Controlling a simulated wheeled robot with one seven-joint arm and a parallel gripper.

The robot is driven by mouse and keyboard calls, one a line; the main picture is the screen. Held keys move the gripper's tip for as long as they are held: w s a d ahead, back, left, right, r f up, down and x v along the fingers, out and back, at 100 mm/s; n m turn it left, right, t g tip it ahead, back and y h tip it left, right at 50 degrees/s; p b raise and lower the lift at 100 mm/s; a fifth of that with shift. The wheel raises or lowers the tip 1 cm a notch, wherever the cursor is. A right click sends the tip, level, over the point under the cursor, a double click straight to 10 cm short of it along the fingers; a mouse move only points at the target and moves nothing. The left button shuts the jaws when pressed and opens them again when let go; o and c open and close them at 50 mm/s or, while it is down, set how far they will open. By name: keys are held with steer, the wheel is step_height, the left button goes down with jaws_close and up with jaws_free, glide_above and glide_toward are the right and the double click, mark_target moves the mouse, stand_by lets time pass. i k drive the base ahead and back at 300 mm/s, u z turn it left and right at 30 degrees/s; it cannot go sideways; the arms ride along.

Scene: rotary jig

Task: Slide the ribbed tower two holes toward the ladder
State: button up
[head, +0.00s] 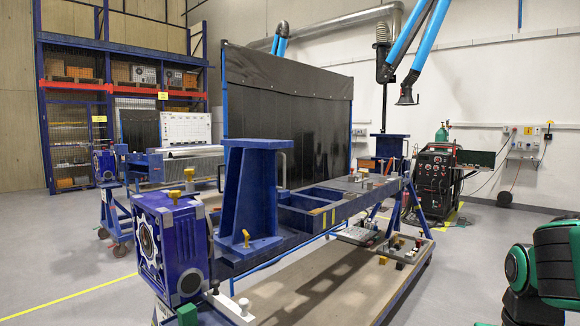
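A blue ribbed tower (252,190) with a wide top plate and a flat foot stands upright on the near end of a long blue beam (330,208). A yellow-knobbed pin (246,236) stands at the front of its foot. The beam has rectangular openings running away to the right. A second blue tower (388,146) stands at the beam's far end. I cannot make out a separate ladder. Individual holes are too small to tell. Part of my green and black arm shows at the lower right; my gripper is not in view.
A blue gearbox (172,245) with a yellow knob sits at the beam's near end. A wooden shelf (345,285) lies below the beam. A dark curtain screen (290,115) stands behind, and a welding machine (436,178) at right. Grey floor is open at the left and right.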

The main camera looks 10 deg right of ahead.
mark_target(251, 193)
steer(key=u, duration=0.05)
steer(key=i, duration=1.25)
steer(key=u, duration=0.05)
